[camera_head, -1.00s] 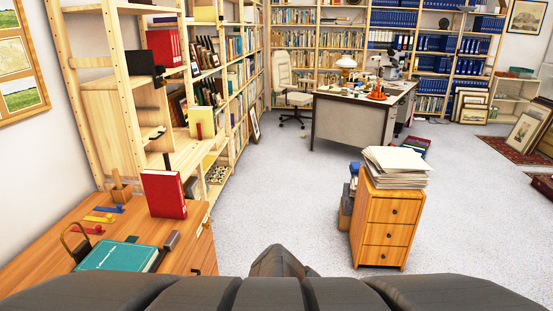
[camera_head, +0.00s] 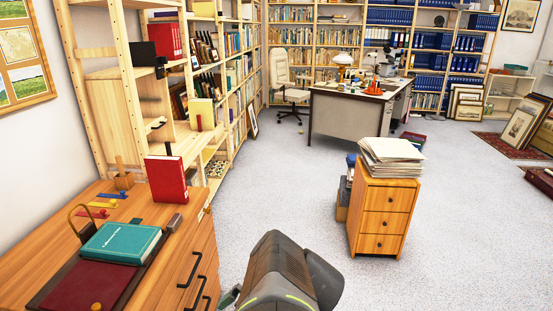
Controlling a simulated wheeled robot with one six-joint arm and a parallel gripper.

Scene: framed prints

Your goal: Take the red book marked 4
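A red book (camera_head: 166,179) stands upright on the wooden cabinet (camera_head: 190,262) at the left, its cover facing me. I cannot read a number on it. More red volumes (camera_head: 164,41) stand in a row on the upper shelf of the pale wooden rack; their marks are too small to read. A dark grey part of my own arm rises at the bottom centre, to the right of the cabinet. My gripper's fingers cannot be made out, and nothing is seen touching the red book.
A drawer unit (camera_head: 384,215) bearing papers (camera_head: 391,155) stands right of centre. A desk (camera_head: 352,118) stands behind. The carpet between is clear.

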